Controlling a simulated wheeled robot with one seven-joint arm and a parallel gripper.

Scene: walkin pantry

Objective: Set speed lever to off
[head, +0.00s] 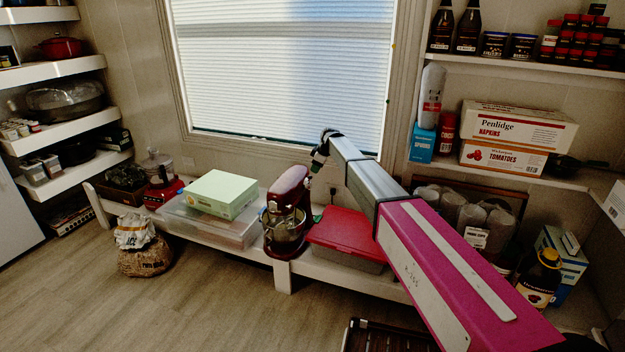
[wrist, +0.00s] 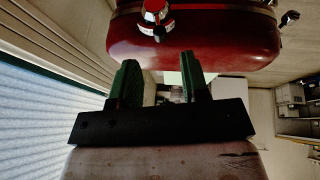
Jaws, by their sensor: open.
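The dark red stand mixer (head: 288,190) stands on the low white bench below the window, with a metal bowl (head: 284,232) under its head. In the wrist view its glossy red body (wrist: 195,40) fills the top. A red and silver knob (wrist: 156,14) sticks out of the body, and a small dark knob (wrist: 289,18) sits at its right end. I cannot tell which of these is the speed lever. My gripper (wrist: 160,72) is open and empty, its two green fingers apart just short of the body. In the head view my gripper (head: 318,160) is close to the mixer's right side.
A red-lidded bin (head: 350,232) stands right of the mixer. A pale green box (head: 220,192) on a clear container (head: 205,222) stands to the left. The window (head: 280,70) is close behind. Shelves with boxes and jars flank both sides. The floor (head: 200,300) in front is mostly clear.

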